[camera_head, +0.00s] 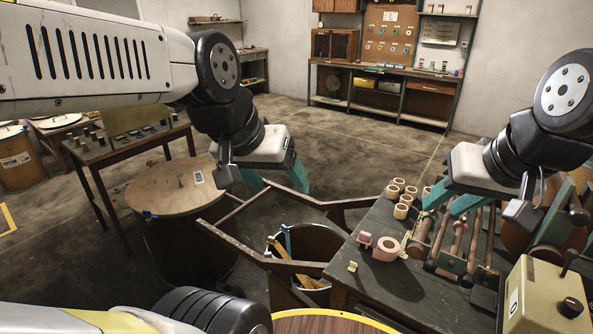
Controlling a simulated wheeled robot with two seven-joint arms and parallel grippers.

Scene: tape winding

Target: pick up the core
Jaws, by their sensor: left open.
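Several small tan ring-shaped cores (401,211) stand in a cluster at the back left of the dark workbench (350,292). My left gripper (276,184) is open and empty, with teal fingers spread. It hangs left of the bench, above the floor and a wooden frame, apart from the cores. My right gripper (450,204) is over the bench, just right of the cores, above the rollers. Its teal fingers look spread, with nothing visible between them. Part of the core cluster's right side is close behind the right gripper's finger.
A pink tape roll (386,248) lies on the bench, with rollers (451,250) and a cream box with a black knob (545,300) to its right. A bin (306,245) stands left of the bench. A round wooden-topped drum (170,190) stands further left.

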